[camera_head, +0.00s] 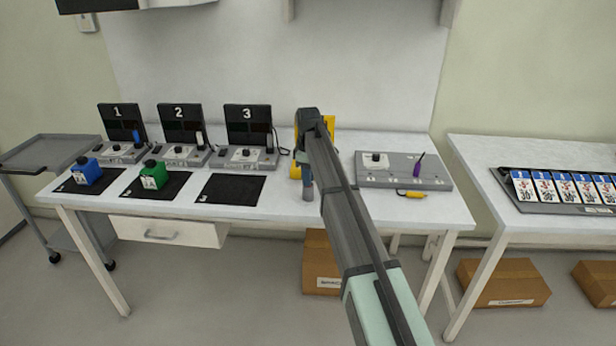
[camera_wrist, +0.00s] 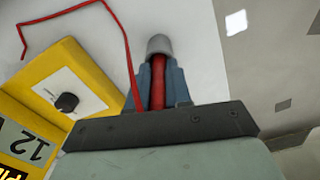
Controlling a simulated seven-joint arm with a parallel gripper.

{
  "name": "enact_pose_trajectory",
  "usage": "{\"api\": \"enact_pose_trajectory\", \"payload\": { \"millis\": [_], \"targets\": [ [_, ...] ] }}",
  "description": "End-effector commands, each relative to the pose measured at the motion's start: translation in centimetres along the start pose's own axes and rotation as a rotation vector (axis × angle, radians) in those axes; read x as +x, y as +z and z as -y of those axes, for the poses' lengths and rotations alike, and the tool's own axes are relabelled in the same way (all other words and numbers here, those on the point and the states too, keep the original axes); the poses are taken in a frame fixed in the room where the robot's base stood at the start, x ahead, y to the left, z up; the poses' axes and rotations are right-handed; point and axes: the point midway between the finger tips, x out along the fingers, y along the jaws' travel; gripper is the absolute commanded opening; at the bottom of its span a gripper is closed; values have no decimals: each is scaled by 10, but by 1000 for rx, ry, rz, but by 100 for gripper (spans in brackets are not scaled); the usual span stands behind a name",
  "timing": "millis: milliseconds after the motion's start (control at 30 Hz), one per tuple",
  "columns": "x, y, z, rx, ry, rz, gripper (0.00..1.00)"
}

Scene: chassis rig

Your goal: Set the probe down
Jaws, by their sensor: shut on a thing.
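The probe (camera_wrist: 158,78) is red with a grey end, and in the wrist view it stands between the two fingers of my gripper (camera_wrist: 160,88). My gripper is shut on it. A thin red lead (camera_wrist: 72,11) curves over the white surface beside it. A yellow meter (camera_wrist: 80,60) with a black dial and a display reading 12 is close on the left in the wrist view. In the head view my gripper (camera_head: 307,183) is over the middle of the bench, and my arm hides most of the yellow meter (camera_head: 295,170). The probe cannot be made out there.
The white bench (camera_head: 270,204) carries three numbered stations with black mats; blue (camera_head: 87,171) and green (camera_head: 153,175) blocks sit on two mats, and the third mat (camera_head: 230,189) is empty. A grey panel (camera_head: 402,175) with a purple-handled tool (camera_head: 418,165) is to the right.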

Motion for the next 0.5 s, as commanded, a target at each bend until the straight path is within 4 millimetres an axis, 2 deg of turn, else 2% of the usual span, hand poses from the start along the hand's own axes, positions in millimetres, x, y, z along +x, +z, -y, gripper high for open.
{"api": "enact_pose_trajectory", "payload": {
  "millis": [167, 200, 433, 500],
  "targets": [
    [3, 0, 0, 0, 0, 0, 0],
    [3, 0, 0, 0, 0, 0, 22],
    [2, 0, 0, 0, 0, 0, 44],
    [2, 0, 0, 0, 0, 0, 44]
  ]
}}
